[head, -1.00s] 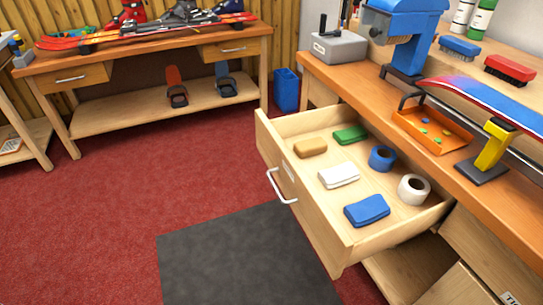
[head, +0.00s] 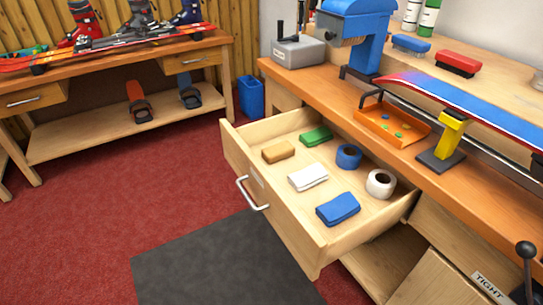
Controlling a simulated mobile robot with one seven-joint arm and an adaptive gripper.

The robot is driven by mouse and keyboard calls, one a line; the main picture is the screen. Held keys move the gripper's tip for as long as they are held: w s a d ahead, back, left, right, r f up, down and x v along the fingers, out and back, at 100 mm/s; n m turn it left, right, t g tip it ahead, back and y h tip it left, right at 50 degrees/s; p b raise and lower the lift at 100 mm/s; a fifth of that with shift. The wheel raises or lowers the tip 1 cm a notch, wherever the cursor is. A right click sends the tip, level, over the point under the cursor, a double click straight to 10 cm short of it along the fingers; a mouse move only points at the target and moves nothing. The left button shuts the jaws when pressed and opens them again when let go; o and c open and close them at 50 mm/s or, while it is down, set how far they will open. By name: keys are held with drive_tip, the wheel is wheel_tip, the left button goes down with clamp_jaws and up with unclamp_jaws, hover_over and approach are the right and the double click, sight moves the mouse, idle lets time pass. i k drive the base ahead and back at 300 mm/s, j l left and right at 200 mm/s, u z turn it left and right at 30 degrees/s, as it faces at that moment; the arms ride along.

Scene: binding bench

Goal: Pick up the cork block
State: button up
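The cork block (head: 279,152) is a small tan block lying in the open drawer (head: 306,252), near the drawer's left front side. It lies left of a green block (head: 315,136) and behind a white folded cloth or pad (head: 307,177), apart from both. Nothing covers it. My gripper is not in this view.
The drawer also holds a blue tape roll (head: 349,156), a white tape roll (head: 381,183) and a blue pad (head: 338,209). It juts out from the workbench (head: 420,180) above a dark floor mat (head: 220,265). Red carpet left of the drawer is clear.

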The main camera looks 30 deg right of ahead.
sight(273, 154)
drive_tip(key=z, duration=2.25)
drive_tip(key=u, duration=1.5)
drive_tip(key=i+j+z, duration=0.1)
drive_tip(key=i, duration=0.25)
drive_tip(key=i+j, duration=0.2)
drive_tip(key=i, duration=0.2)
drive_tip(key=i+j+z, duration=0.15)
drive_tip(key=i, duration=0.2)
